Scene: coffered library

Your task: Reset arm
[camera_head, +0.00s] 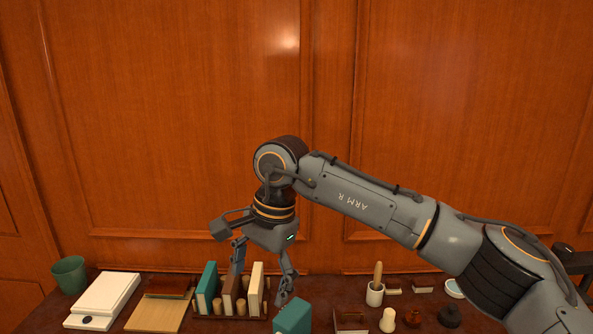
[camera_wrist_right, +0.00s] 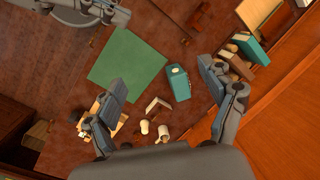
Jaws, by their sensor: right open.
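My right arm comes in from the right in the head view. Its gripper (camera_head: 258,287) hangs down over the row of books, with the fingers spread apart and nothing between them. In the right wrist view the two fingers of the right gripper (camera_wrist_right: 162,75) are also wide apart and empty. A teal box (camera_wrist_right: 179,83) and a green mat (camera_wrist_right: 128,62) lie below, seen between and beyond the fingers. The left gripper does not show in the head view. A grey mechanical part is at the wrist view's top left; I cannot tell which part it is.
On the dark table are a white scale (camera_head: 101,300), a wooden board (camera_head: 156,316), books in a rack (camera_head: 207,289), the teal box (camera_head: 293,318) and a cup with a wooden handle (camera_head: 375,294). Small pieces stand at right. A green bin (camera_head: 69,275) is far left. Wood panelling (camera_head: 190,120) rises behind.

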